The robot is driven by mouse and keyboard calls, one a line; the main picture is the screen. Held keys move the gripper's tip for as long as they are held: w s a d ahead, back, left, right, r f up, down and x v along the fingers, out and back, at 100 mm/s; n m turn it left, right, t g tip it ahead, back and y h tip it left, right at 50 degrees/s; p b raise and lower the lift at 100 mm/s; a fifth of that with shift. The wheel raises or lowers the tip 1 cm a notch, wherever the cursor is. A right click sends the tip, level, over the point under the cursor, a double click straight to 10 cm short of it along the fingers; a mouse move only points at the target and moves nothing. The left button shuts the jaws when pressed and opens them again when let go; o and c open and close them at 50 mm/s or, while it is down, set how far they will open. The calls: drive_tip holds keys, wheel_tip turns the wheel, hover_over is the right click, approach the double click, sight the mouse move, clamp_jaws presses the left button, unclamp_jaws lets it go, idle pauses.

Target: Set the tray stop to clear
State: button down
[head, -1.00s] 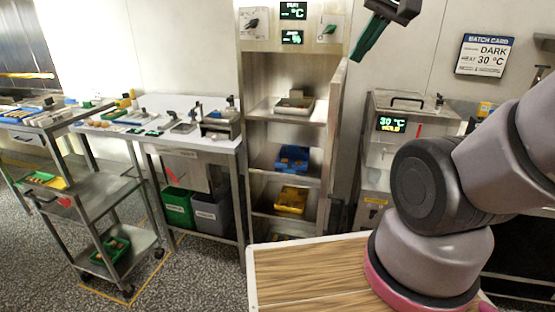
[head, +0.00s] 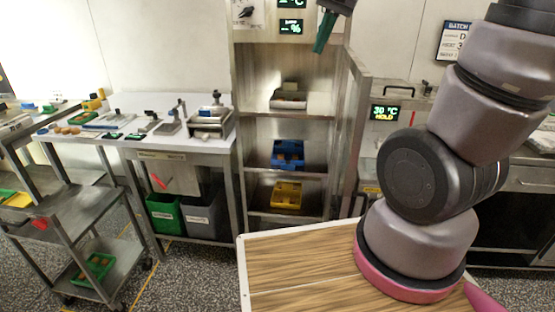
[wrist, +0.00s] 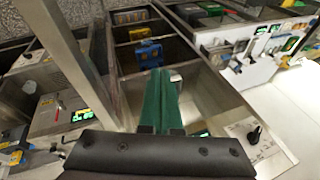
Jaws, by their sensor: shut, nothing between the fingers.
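No part that I can make out is labelled as the tray stop, so I cannot tell which one it is. My gripper (head: 322,34) hangs at the top of the head view, in front of the open cabinet. Its green fingers (wrist: 161,100) are shut together and empty in the wrist view. A black knob (head: 245,12) is on the cabinet's upper left panel; it looks like the knob (wrist: 255,134) at lower right in the wrist view. A red lever (head: 158,181) shows below the work table, with its details too small to read.
The cabinet holds a metal tray (head: 289,99), a blue bin (head: 288,153) and a yellow bin (head: 287,195). A machine with a "30 °C HOLD" display (head: 385,112) stands right.

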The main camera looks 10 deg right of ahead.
drive_tip(key=w+a+f+m+g+h, duration=0.1)
drive_tip(key=w+a+f+g+h, duration=0.3)
drive_tip(key=w+f, duration=1.25)
drive_tip(key=w+a+f+n+t+h, duration=0.1)
drive_tip(key=w+a+f, duration=0.3)
drive_tip(key=f, duration=0.8)
drive_tip(key=w+a+f+t+h, duration=0.1)
drive_tip(key=w+a+f+h, duration=0.3)
drive_tip(key=f, duration=0.7)
drive_tip(key=shift+w+a+f+n, duration=0.35)
drive_tip(key=shift+a+f+n, duration=0.05)
drive_tip(key=shift+a, duration=0.85)
approach(288, 165)
drive_tip(key=w+a+f, duration=0.2)
drive_tip(key=w+f, duration=0.1)
drive_tip(key=f, duration=0.1)
drive_tip(key=shift+s+d+f, duration=0.15)
drive_tip(key=shift+d, duration=0.45)
drive_tip(key=shift+s+d+f, duration=0.1)
drive_tip(key=shift+d, duration=0.5)
drive_tip(key=shift+s+d+f, duration=0.15)
drive_tip(key=shift+d, duration=0.5)
